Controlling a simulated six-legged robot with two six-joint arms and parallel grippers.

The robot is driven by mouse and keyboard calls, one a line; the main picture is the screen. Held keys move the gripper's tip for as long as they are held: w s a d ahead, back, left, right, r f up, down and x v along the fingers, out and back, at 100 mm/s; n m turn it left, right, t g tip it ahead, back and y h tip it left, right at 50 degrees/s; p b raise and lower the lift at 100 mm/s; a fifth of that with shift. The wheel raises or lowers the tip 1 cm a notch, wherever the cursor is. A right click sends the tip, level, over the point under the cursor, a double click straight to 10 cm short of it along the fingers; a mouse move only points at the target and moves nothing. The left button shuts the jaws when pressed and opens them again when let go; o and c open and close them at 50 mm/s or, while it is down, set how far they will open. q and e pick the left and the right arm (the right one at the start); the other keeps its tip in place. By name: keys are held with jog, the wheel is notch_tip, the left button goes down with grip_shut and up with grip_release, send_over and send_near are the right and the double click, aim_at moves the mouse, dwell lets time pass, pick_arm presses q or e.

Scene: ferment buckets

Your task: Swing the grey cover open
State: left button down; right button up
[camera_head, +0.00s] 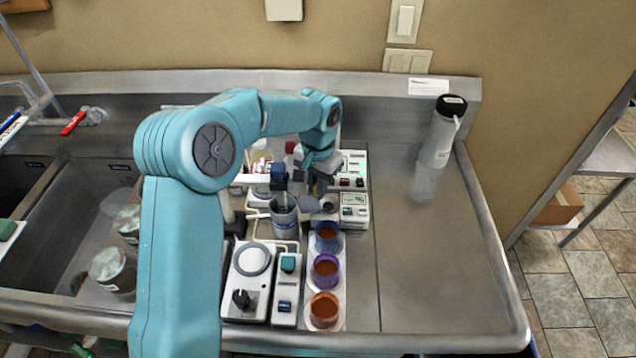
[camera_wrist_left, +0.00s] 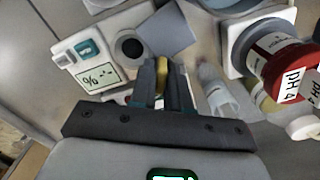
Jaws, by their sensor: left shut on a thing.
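The grey cover (camera_wrist_left: 165,28) is a flat square plate beside a round dark opening (camera_wrist_left: 130,47) on a white instrument (camera_wrist_left: 95,55) with a small display. The instrument also shows in the head view (camera_head: 355,213), where my gripper and wrist partly hide the cover. My left gripper (camera_wrist_left: 165,80) is over the cover's near edge, its fingers shut on a small yellow tab (camera_wrist_left: 162,72). Whether the tab joins the cover is hard to tell. My left gripper (camera_head: 317,186) also shows in the head view, above the back of the equipment. My right gripper is not in view.
A grey mug (camera_head: 285,222) stands left of the instrument. Blue, purple and orange cups (camera_head: 326,268) stand in a row in front. A red-lidded jar (camera_wrist_left: 280,60) is right of my fingers in the wrist view. The counter's right side (camera_head: 430,260) is clear, with a bottle (camera_head: 442,130) behind.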

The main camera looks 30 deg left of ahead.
pick_arm(q)
jog(key=c, duration=1.2)
grip_release()
jog(key=shift+r, duration=0.2)
jog(key=shift+s, duration=0.1)
notch_tip(320, 180, up, 16)
jog(key=shift+r, duration=0.15)
